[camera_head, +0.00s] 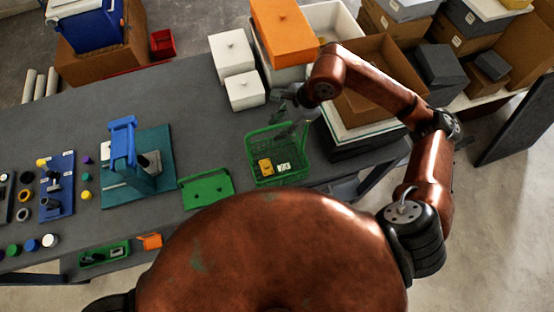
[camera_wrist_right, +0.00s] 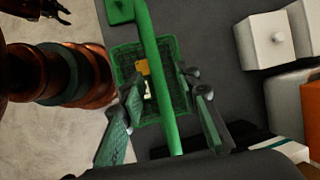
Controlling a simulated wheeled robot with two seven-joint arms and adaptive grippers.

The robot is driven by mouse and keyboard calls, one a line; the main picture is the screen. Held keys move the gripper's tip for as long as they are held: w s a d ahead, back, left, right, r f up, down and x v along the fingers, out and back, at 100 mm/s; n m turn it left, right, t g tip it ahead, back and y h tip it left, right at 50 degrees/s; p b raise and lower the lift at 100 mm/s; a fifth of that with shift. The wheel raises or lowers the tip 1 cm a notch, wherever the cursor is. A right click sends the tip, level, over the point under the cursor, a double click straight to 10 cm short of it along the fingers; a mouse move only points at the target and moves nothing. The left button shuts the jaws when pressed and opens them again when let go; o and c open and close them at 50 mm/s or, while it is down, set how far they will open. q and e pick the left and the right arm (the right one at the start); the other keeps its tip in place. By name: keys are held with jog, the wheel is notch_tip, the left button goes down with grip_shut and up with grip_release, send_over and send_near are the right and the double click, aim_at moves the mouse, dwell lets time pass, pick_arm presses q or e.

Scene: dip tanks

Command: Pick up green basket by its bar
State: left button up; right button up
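The basket holds a yellow item (camera_head: 265,166) and a small pale item (camera_head: 284,167). The basket's green bar (camera_wrist_right: 160,62) runs lengthwise through the right wrist view. My right gripper (camera_head: 290,112) is above the far side of the basket. Its fingers are spread apart, one on each side of the bar, with gaps visible. A dark part at the wrist view's top left may be my left gripper, too unclear to read.
White lidded boxes (camera_head: 232,54) and an orange box (camera_head: 283,30) stand behind the basket. An open brown carton (camera_head: 372,82) is close on the right. A flat green plate (camera_head: 207,189) and a blue fixture (camera_head: 122,145) are left. Bare table lies behind the plate.

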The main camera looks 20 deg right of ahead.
jog(key=shift+c, duration=0.5)
grip_shut()
dwell(0.6)
